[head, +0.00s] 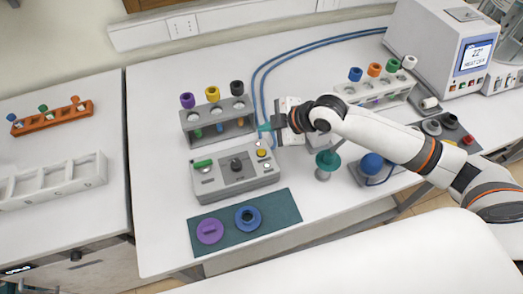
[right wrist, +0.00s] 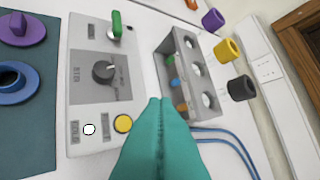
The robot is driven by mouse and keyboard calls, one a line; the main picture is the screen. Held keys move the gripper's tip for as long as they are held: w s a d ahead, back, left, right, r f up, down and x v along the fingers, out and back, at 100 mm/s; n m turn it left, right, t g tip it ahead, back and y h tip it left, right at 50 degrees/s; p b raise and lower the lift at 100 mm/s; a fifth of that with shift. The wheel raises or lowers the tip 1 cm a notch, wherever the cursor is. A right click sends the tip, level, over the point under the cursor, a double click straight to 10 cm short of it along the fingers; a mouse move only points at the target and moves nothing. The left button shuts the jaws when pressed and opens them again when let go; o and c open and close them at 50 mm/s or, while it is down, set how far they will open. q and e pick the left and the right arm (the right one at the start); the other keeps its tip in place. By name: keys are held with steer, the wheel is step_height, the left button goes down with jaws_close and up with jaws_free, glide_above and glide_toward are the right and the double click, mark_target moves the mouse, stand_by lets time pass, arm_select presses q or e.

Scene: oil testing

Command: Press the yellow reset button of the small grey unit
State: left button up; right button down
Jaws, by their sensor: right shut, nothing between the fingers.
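The small grey unit (head: 235,172) stands on the white table, with a green switch, a dark knob and a yellow button (head: 262,153) near its right end. In the right wrist view the yellow button (right wrist: 123,124) lies just left of my fingers, uncovered, beside a white round spot (right wrist: 89,129). My left gripper is out of view.
A grey tube rack (head: 218,122) with purple, yellow and black caps stands right behind the unit. A teal mat (head: 265,232) with purple and blue round pieces lies in front. A green funnel (head: 328,160) stands to the right. Blue hoses run behind my gripper.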

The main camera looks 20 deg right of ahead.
steer(key=f+b, duration=0.1)
steer(key=b, duration=0.6)
glide_above(261, 152)
steer(key=s+d, duration=0.1)
step_height(261, 152, down, 6)
steer(key=shift+s+r, duration=0.1)
step_height(261, 152, down, 2)
steer(key=shift+b, duration=0.35)
stand_by(0.4)
stand_by(0.7)
steer(key=shift+f, duration=0.5)
